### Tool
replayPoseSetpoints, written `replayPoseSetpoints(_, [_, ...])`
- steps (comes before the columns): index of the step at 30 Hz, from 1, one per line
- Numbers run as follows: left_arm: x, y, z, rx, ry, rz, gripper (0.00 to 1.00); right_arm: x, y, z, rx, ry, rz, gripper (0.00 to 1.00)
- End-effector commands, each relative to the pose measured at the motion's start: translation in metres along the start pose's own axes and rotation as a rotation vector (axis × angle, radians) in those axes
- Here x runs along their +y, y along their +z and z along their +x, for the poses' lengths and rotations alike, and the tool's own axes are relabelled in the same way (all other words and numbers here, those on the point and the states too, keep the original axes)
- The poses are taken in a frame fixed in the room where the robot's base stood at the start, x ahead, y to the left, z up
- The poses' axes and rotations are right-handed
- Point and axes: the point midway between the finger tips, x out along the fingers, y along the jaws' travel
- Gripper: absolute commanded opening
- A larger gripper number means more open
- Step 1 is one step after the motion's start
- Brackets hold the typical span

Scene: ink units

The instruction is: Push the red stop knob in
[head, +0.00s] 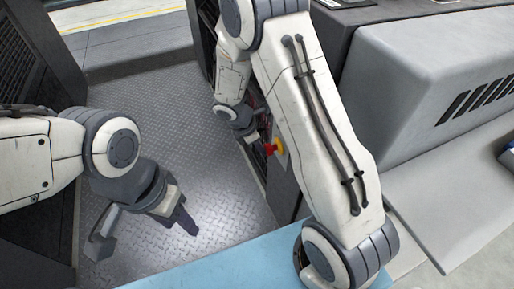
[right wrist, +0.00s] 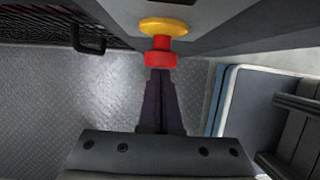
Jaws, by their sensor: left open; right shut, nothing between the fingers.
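The red stop knob (head: 269,149) sits on a yellow base (head: 280,146) on the side of a grey cabinet, in the middle of the head view. In the right wrist view the knob (right wrist: 160,56) and its yellow base (right wrist: 163,27) are at the top centre. My right gripper (right wrist: 160,74) is shut and empty, its fingertips pointing at the knob's face. The tips meet the knob in the picture; I cannot tell whether they touch it. In the head view its fingers are mostly hidden. My left gripper (head: 145,238) is open and empty over the floor, away from the knob.
The grey cabinet (head: 287,181) stands right of the metal plate floor (head: 180,110). A light blue surface (head: 235,265) lies at the front. A dark panel with a handle (right wrist: 88,40) is at upper left in the wrist view. The floor between is clear.

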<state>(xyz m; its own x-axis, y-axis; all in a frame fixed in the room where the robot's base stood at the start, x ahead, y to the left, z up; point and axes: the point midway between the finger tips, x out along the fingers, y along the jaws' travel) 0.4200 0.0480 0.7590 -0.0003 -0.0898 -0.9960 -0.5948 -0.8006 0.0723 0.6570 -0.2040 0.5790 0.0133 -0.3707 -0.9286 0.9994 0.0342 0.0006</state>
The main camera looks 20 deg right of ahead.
Motion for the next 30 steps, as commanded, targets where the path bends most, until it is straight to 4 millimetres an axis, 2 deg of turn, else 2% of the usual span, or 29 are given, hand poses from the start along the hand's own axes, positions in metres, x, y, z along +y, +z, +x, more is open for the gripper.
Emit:
replayPoseSetpoints(2, [0.0, 0.0, -0.005, 0.0, 0.0, 0.0, 0.5, -0.001, 0.01, 0.002, 0.0, -0.003, 0.003, 0.0])
replayPoseSetpoints(12, [0.0, 0.0, -0.004, 0.0, 0.0, 0.0, 0.5, 0.0, 0.009, 0.003, -0.002, -0.001, 0.0, 0.0])
replayPoseSetpoints(16, [0.001, 0.0, -0.007, 0.0, 0.0, 0.0, 0.5, -0.001, 0.0, -0.002, -0.001, -0.001, 0.0, 0.0])
replayPoseSetpoints(20, [0.001, -0.001, -0.015, 0.0, 0.0, 0.0, 0.5, -0.002, -0.018, -0.01, -0.001, -0.004, 0.004, 0.0])
replayPoseSetpoints(21, [0.001, -0.001, -0.018, 0.0, 0.0, 0.0, 0.5, -0.002, -0.023, -0.015, 0.0, -0.004, 0.008, 0.0])
replayPoseSetpoints(24, [0.002, -0.002, -0.029, 0.0, 0.0, 0.0, 0.5, -0.001, -0.019, -0.044, 0.001, 0.0, 0.013, 0.0])
replayPoseSetpoints(30, [0.003, -0.002, -0.043, 0.0, 0.0, 0.0, 0.5, -0.002, -0.02, -0.085, 0.001, -0.002, 0.012, 0.0])
